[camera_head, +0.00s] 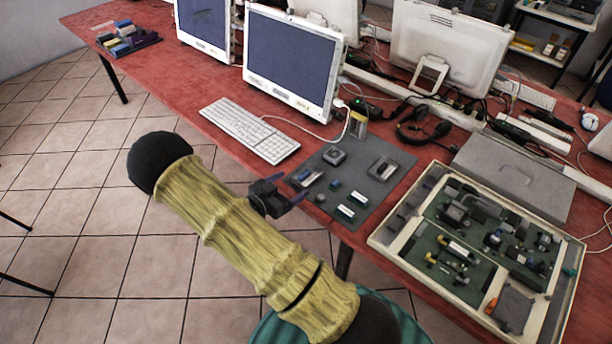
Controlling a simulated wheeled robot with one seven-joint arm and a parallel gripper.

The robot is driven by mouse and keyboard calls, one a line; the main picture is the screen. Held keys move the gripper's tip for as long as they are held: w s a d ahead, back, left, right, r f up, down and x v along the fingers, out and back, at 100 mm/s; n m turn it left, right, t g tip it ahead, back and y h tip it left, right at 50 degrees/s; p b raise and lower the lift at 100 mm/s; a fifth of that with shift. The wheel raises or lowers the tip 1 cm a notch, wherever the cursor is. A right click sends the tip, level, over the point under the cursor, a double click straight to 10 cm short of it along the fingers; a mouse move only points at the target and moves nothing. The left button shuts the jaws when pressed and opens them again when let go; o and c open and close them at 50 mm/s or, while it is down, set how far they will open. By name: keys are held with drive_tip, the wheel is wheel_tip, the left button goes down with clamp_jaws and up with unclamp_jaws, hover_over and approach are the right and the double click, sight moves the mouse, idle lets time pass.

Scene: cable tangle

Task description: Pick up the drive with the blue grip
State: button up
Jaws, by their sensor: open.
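A dark grey mat (368,201) lies on the red table (208,134) and holds several small parts. At its left edge is a small metallic piece with a bluish part (306,176), which may be the drive with the blue grip; it is too small to tell. Two small teal-ended pieces, one (335,185) and another (320,198), lie near it. My gripper (287,188) is open and empty, with its dark fingers pointing right, just left of the bluish piece in the picture. I cannot tell its height above the table.
A grey square device (334,156), a framed grey block (383,168) and two white-and-green pieces (346,211) share the mat. A keyboard (249,130) and monitor (290,60) stand behind. An open case of parts (384,240) is at right. Loose cables run behind the mat.

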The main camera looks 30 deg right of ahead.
sight(307, 174)
drive_tip(key=shift+x, duration=1.75)
drive_tip(key=x, duration=0.5)
drive_tip(key=shift+w+f+p, duration=0.2)
drive_tip(key=shift+p, duration=0.15)
drive_tip(key=shift+c, duration=0.2)
drive_tip(key=c, duration=1.1)
